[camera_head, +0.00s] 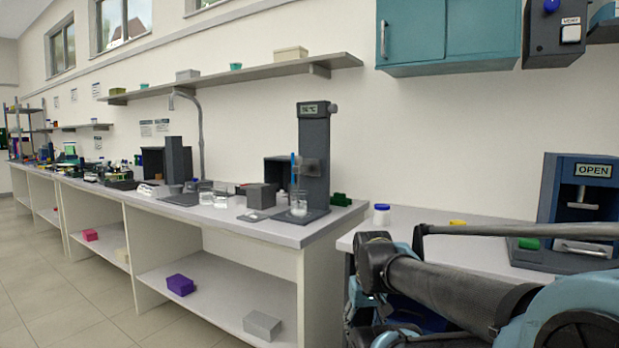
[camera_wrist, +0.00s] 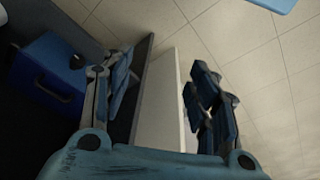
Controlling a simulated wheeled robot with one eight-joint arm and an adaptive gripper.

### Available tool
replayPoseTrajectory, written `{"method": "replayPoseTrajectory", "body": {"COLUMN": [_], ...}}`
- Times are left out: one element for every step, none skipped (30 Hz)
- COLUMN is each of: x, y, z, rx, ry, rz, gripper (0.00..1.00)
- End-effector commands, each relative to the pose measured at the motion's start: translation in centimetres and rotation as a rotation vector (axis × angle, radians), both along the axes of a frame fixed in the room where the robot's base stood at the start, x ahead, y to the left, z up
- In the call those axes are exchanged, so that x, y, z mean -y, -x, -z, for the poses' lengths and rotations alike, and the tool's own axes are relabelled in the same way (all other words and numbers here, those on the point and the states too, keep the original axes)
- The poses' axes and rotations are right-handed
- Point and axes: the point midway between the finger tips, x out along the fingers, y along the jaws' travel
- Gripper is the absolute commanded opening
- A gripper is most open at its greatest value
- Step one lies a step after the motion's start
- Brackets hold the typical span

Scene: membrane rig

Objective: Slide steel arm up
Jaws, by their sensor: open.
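In the head view a dark column stand (camera_head: 315,145) with a small temperature display stands on the near end of the left bench. A grey arm (camera_head: 309,168) juts from its front around mid-height, with a thin blue rod (camera_head: 293,168) beside it. A clear beaker (camera_head: 298,203) stands below on the base. I cannot tell for sure that this is the steel arm. In the wrist view my gripper (camera_wrist: 162,95) is open and empty, its fingers wide apart over a pale upright panel and the floor. The stand does not show there.
A blue machine marked OPEN (camera_head: 578,200) stands on the right bench, with a blue-capped jar (camera_head: 381,214) at that bench's left end. My arm crosses in front of this bench. A blue box (camera_wrist: 48,78) lies left in the wrist view.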

Motion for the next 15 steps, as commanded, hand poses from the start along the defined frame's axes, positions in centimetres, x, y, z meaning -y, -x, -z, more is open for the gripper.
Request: {"method": "replayPoseTrajectory", "body": {"x": [0.0, 0.0, 0.0, -0.1, -0.1, -0.2, -0.2, -0.2, -0.2, -0.3, -0.4, -0.6, -0.7, -0.9, -1.1], "y": [0.0, 0.5, 0.5, 0.3, -0.1, -0.9, -1.6, -2.4, -3.5, -4.4, -5.3, -6.5, -7.4, -8.3, -9.6], "z": [-0.1, -0.5, -1.1, -1.5, -2.2, -3.3, -4.3, -5.4, -7.1, -8.4, -9.8, -11.6, -12.9, -14.2, -15.9], "rx": [0.0, 0.009, 0.013, 0.015, 0.016, 0.018, 0.021, 0.023, 0.028, 0.031, 0.035, 0.039, 0.042, 0.046, 0.051], "ry": [0.0, 0.0, 0.0, 0.0, 0.0, 0.0, 0.0, 0.0, 0.001, 0.0, 0.0, 0.0, 0.0, 0.0, 0.0], "rz": [0.0, 0.0, -0.001, -0.002, -0.004, -0.006, -0.007, -0.009, -0.012, -0.014, -0.017, -0.02, -0.022, -0.026, -0.029], "gripper": [0.48, 0.48, 0.48, 0.48, 0.48, 0.48, 0.48, 0.48, 0.48, 0.48, 0.48, 0.48, 0.48, 0.48, 0.48]}}
